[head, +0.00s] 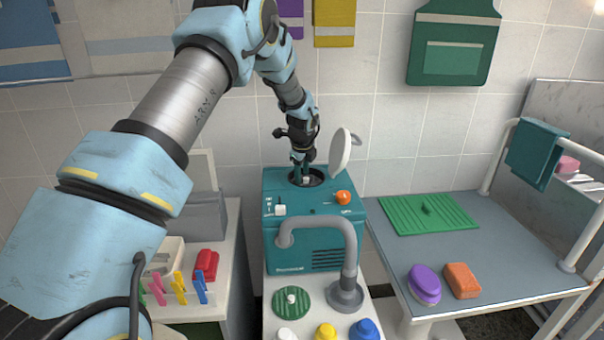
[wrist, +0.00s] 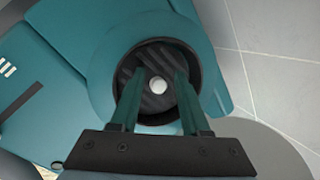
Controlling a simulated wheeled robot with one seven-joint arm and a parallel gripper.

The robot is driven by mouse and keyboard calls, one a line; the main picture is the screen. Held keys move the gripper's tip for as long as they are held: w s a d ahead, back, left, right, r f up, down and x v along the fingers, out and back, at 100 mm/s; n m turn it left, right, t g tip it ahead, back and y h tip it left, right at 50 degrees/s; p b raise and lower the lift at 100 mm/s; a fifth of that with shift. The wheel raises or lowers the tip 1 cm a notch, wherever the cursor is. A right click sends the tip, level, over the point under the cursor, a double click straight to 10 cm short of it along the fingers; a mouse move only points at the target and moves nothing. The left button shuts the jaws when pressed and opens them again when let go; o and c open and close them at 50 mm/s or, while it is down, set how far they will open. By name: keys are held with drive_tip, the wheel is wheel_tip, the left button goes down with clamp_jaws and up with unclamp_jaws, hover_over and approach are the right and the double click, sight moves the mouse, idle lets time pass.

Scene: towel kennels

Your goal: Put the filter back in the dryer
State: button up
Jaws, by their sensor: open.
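The dryer (head: 284,240) is a teal box with a round opening in its top; its body also fills the left of the wrist view (wrist: 62,62). Its round white lid (head: 340,150) stands open at the right. Inside the opening, a dark ribbed disc with a white knob (wrist: 158,86), which looks like the filter, lies in shadow. It appears level; how firmly it sits cannot be told. My gripper (head: 305,169) points down at the opening. In the wrist view its fingers (wrist: 158,76) are open, one on each side of the knob, with visible gaps.
An orange knob (head: 343,198) rises from the dryer top. A grey table (head: 470,248) at right holds a green mat (head: 428,213), a purple brush and an orange sponge.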

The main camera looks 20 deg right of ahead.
drive_tip(key=shift+a, duration=0.1)
drive_tip(key=b+v, duration=0.3)
drive_tip(key=v, duration=0.8)
drive_tip(key=shift+f, duration=0.1)
